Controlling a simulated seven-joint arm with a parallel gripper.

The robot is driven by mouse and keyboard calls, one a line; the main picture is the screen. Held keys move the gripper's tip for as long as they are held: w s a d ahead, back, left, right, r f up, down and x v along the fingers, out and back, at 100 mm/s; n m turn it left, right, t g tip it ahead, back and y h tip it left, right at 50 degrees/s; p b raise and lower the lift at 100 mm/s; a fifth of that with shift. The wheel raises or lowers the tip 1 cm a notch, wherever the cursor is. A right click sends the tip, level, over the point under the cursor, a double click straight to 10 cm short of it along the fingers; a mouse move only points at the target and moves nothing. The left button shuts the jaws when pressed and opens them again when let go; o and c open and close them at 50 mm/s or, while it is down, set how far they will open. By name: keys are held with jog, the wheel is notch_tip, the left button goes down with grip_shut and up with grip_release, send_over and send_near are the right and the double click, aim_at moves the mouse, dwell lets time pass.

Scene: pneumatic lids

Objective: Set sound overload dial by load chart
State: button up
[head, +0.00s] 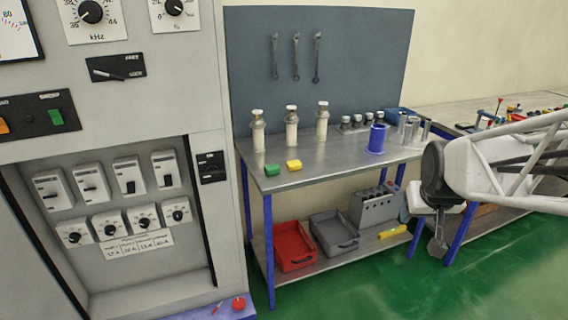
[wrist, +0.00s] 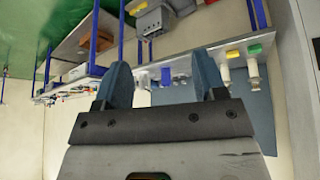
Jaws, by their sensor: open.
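Several small white overload dials with black knobs sit in a row in the open recess of the grey cabinet; the leftmost dial (head: 74,237) and the rightmost dial (head: 178,214) mark its ends. A white label with a printed row of values (head: 139,245), perhaps the load chart, is just below them; its text is too small to read surely. Which dial is the sound one I cannot tell.
White switch units (head: 130,178) sit above the dials. A red button (head: 239,303) is by the cabinet's foot.

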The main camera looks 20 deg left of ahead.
jog(key=w+a+f+n+t+y, duration=0.1)
jog(key=w+a+f+n, duration=0.15)
jog(key=w+a, duration=0.65)
jog(key=w+a+f+n+t+y, duration=0.15)
jog(key=w+a+f, duration=0.3)
jog(key=a, duration=0.85)
jog(key=w+a+f+n+y, duration=0.15)
jog(key=a+f, duration=0.35)
jog(key=a, duration=0.6)
jog(key=w+a+f+n+y, duration=0.15)
jog(key=a+f, duration=0.35)
jog(key=a, duration=0.6)
jog(key=s+a+f+t+y, duration=0.2)
jog(key=s+a+f, duration=0.4)
jog(key=a, duration=0.9)
jog(key=s+a+f+m+t+y, duration=0.1)
jog(key=s+a+f+t+y, duration=0.2)
jog(key=s+a+f, duration=0.4)
jog(key=s+a+f+t+y, duration=0.3)
jog(key=s+a+f, duration=0.4)
jog(key=a+f, duration=0.8)
jog(key=shift+a+m+y, duration=0.4)
jog(key=shift+a+y, duration=0.25)
jog(key=shift+a, duration=4.1)
